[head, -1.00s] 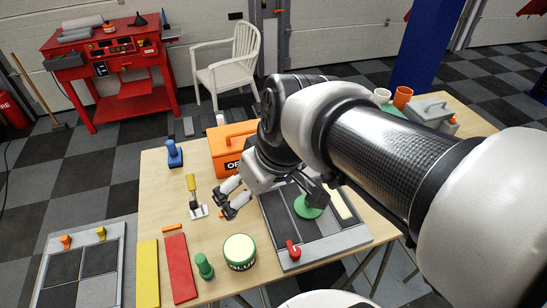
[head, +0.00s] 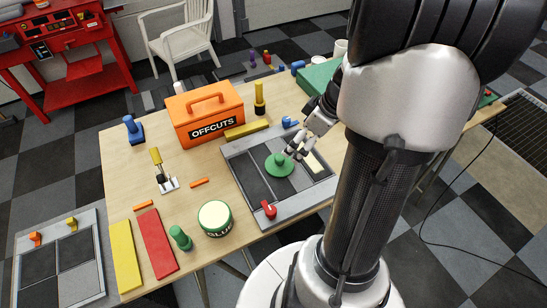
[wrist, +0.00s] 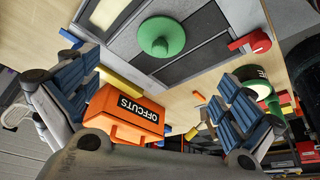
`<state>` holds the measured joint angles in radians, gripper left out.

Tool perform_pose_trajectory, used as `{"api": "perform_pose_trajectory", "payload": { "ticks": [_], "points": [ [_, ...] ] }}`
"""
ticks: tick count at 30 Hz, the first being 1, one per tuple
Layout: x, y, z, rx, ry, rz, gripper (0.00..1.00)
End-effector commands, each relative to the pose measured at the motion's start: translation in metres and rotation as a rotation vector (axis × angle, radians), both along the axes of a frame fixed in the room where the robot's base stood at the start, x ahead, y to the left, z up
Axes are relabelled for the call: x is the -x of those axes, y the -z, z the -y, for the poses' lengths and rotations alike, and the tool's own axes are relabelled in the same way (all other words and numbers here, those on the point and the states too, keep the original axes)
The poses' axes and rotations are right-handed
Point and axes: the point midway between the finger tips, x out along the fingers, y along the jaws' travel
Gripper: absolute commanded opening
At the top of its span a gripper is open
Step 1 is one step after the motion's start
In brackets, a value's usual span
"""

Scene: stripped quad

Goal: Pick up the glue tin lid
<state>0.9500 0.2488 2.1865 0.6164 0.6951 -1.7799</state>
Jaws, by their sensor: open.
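The glue tin lid is a green disc with a raised knob (head: 279,165), lying on the grey sectioned tray (head: 243,183) on the table. In the wrist view the lid (wrist: 161,38) shows at top centre, beyond my fingers and apart from them. The green glue tin (head: 215,218) stands left of the tray, its label partly cut by its curve; in the wrist view a green tin (wrist: 259,91) is partly behind the right finger. My gripper (head: 295,150) is open and empty, just behind and right of the lid. Its blue-padded fingers are spread in the wrist view.
An orange OFFCUTS box (head: 205,113) stands behind the tray, with a yellow bar (head: 247,129) in front of it. A red-handled piece (head: 268,209) is on the tray's front edge. A cream block (head: 314,162) lies right of the lid. Red (head: 158,243) and yellow boards lie front left.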

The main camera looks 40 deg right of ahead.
Motion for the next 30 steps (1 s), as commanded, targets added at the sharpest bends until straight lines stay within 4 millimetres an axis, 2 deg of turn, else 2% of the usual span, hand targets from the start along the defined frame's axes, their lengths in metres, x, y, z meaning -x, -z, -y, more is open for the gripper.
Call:
{"api": "perform_pose_trajectory", "payload": {
  "ticks": [1, 9, 17, 26, 30],
  "points": [
    [-0.004, 0.015, -0.003, -0.004, -0.002, -0.003, 1.00],
    [-0.024, 0.065, -0.010, -0.002, -0.001, -0.004, 1.00],
    [-0.033, 0.082, -0.013, 0.000, 0.000, -0.001, 1.00],
    [-0.053, 0.118, -0.023, -0.001, -0.002, -0.002, 1.00],
    [-0.056, 0.125, -0.023, 0.003, 0.001, -0.002, 1.00]
  ]
}}
